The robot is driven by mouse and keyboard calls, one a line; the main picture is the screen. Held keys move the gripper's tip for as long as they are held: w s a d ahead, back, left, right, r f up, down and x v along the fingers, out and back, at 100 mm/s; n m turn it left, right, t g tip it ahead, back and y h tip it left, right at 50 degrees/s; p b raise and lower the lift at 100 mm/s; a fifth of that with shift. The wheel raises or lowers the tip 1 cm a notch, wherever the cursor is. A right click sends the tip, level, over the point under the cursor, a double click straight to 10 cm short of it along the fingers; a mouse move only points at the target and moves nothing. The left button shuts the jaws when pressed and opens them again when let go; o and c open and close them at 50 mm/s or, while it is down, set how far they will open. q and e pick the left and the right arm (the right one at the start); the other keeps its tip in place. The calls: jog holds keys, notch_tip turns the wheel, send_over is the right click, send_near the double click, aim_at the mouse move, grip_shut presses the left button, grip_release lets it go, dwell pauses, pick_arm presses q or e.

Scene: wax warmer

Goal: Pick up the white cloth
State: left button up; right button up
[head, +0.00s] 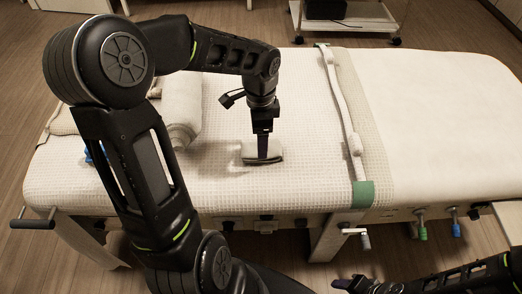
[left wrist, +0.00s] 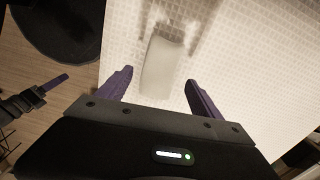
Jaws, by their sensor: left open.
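The white cloth (head: 249,152) is a small folded pad lying on the white textured cover of the treatment bed. In the left wrist view the cloth (left wrist: 161,66) shows beyond and between the two fingers. My left gripper (head: 263,155) points down over the cloth; its fingers hide part of it in the head view. In the left wrist view the left gripper (left wrist: 158,84) is open, with one finger on either side of the cloth's near end. I cannot tell whether the fingers touch it. My right gripper (head: 353,285) is low at the bottom edge, its jaws unclear.
The bed (head: 440,130) fills most of the head view. A rolled white towel (head: 183,105) lies left of the cloth, partly behind my left arm. A strap with a green end (head: 362,193) crosses the bed to the right. A cart (head: 350,22) stands behind.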

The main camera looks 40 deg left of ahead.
aim_at(249, 152)
pick_arm(q)
notch_tip(249, 152, down, 5)
jog(key=shift+d+f, duration=0.1)
dwell(0.5)
jog(key=shift+c, duration=0.2)
jog(key=c, duration=1.4)
